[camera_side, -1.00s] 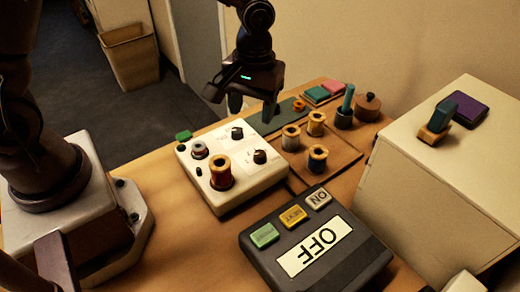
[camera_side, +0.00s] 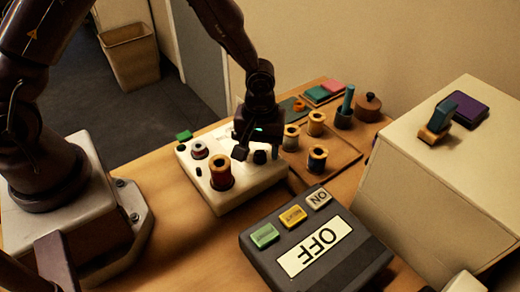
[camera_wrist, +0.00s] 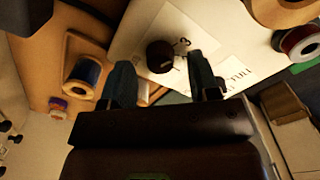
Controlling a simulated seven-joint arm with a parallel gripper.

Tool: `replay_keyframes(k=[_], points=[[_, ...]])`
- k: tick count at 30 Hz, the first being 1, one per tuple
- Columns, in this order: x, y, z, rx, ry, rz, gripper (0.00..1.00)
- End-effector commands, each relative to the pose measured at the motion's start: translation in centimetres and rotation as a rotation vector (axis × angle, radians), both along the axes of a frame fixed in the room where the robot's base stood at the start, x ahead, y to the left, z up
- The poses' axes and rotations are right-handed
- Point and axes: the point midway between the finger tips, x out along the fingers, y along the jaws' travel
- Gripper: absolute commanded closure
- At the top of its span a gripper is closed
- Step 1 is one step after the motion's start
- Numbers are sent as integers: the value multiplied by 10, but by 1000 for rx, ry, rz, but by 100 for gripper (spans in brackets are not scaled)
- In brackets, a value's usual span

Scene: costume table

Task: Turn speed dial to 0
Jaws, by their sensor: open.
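A white control box (camera_side: 240,195) stands on the table in the side view. A black dial (camera_side: 260,157) is on its right part, beside my gripper (camera_side: 257,150). In the wrist view the round black dial (camera_wrist: 160,55) sits on the box's pale printed face, with a "3" next to it and partly readable larger letters to its right. My gripper (camera_wrist: 164,76) is open and empty; the dial shows between its two fingers, apart from both. The dial's pointer is too dark to read. The box's other black knob is hidden behind my gripper in the side view.
Several spools stand on a wooden board (camera_side: 337,168) to the right. A dark panel reading OFF (camera_side: 270,262) with coloured buttons lies in front, and a large cream box (camera_side: 440,170) is at right.

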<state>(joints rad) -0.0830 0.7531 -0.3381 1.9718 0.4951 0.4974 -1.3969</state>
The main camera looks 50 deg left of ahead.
Motion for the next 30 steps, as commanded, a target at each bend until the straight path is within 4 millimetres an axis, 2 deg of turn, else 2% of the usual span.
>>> replay_keyframes(k=[5, 13, 14, 18, 20, 30], points=[[0, 0, -12, 1, 1, 0, 44], [0, 0, -13, 1, -1, 0, 44], [0, 0, -13, 0, 0, 0, 49], [0, 0, -13, 0, 0, 0, 81], [0, 0, -13, 0, 0, 0, 93], [0, 0, -12, 1, -1, -39, 93]])
